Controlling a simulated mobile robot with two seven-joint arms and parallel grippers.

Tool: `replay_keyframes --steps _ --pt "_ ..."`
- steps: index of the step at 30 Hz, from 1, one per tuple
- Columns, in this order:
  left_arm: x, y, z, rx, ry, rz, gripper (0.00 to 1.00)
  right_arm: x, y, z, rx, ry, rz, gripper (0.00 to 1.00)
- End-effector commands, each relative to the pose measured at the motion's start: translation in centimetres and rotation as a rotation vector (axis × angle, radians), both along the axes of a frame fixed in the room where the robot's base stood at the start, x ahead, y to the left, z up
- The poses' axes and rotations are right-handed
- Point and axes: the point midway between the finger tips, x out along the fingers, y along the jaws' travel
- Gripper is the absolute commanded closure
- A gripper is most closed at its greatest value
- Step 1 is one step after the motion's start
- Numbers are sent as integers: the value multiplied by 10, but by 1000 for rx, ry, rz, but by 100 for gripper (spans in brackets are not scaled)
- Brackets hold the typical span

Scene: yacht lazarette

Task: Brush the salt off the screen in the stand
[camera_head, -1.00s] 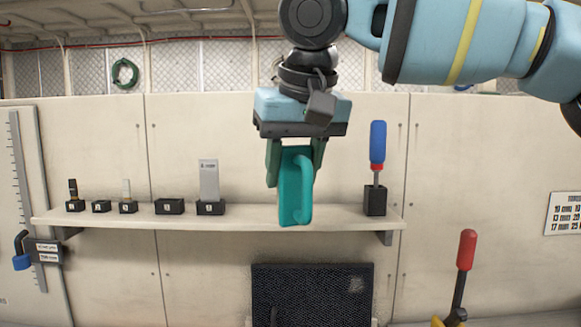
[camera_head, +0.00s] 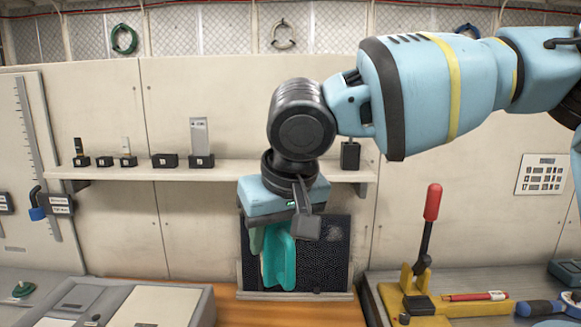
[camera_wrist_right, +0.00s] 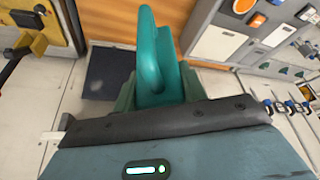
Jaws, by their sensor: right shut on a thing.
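My right gripper (camera_head: 274,236) is shut on a teal brush (camera_head: 279,264) with a loop handle and holds it upright. The brush also shows in the right wrist view (camera_wrist_right: 158,65) between the fingers. The dark mesh screen (camera_head: 328,262) stands upright in a pale stand (camera_head: 300,295) behind the brush. A faint pale, speckled patch shows at its upper right. The brush and gripper hide the screen's left part; I cannot tell from the head view whether they touch. In the wrist view the dark screen (camera_wrist_right: 108,72) lies beyond the brush. My left gripper is not in view.
A shelf (camera_head: 230,172) with several small black holders runs above the screen. A red-handled lever on a yellow base (camera_head: 420,285) stands at right, near a red marker (camera_head: 475,296). A pale box (camera_head: 150,305) is at left. Orange-brown wood (camera_head: 255,312) shows in front of the stand.

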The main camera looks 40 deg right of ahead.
Motion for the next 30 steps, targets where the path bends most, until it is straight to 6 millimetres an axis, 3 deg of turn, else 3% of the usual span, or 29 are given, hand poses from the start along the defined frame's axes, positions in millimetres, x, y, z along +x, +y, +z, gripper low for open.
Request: replay_keyframes --steps 1,3,11,21,30 --pt "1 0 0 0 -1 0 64 0 5 -24 -3 10 23 77" --pt "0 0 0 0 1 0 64 1 12 -54 -4 12 48 77" --pt "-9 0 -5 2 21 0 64 8 35 -156 -2 12 139 77" --pt "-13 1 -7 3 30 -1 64 14 47 -206 1 3 182 77" --pt "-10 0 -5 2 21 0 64 18 49 -231 1 -3 198 77"
